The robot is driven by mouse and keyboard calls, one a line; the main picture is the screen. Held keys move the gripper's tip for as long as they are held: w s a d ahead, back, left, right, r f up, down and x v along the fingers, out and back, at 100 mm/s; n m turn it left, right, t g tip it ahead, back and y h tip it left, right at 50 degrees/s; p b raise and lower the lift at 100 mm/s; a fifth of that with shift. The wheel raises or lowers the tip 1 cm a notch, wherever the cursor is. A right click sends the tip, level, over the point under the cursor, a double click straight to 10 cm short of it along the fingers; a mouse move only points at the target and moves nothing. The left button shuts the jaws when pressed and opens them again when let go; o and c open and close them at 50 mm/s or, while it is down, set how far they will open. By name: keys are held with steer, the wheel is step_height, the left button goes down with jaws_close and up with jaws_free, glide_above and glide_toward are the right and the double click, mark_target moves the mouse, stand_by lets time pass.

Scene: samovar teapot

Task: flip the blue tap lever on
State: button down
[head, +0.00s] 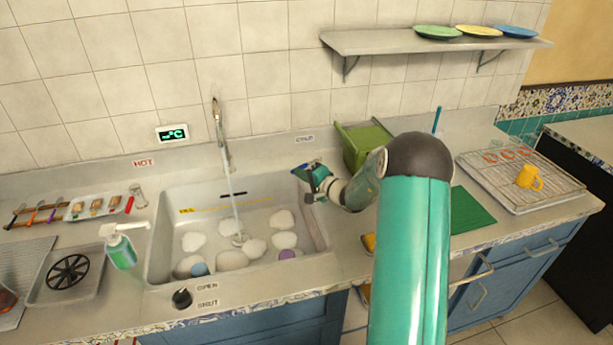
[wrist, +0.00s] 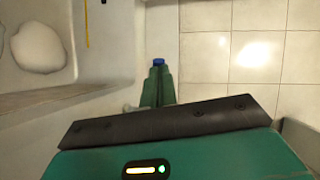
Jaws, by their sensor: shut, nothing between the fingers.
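The blue tap lever (head: 304,166) shows as a small blue piece at the sink's right back corner, below the COLD label. In the wrist view a small blue piece (wrist: 158,62) shows just past my fingertips. My gripper (head: 318,178) is at this spot, partly over the lever. In the wrist view my gripper (wrist: 158,75) has its green fingers together, with nothing held between them. I cannot tell whether the fingers touch the lever. The tap spout (head: 219,125) stands at the sink's back, with a pale stream falling into the basin.
The sink (head: 160,235) holds several white rounded pieces. A green bin (head: 365,145) stands right of my gripper at the wall. A rack (head: 490,180) with a yellow mug (head: 528,178) is at the right. A soap bottle (head: 121,250) and a dark knob (head: 182,298) are at the left front.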

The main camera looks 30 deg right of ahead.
steer(key=shift+w+a+r, duration=0.15)
steer(key=shift+w+a, duration=0.1)
steer(key=shift+a, duration=0.05)
stand_by(0.4)
steer(key=shift+s+d, duration=0.1)
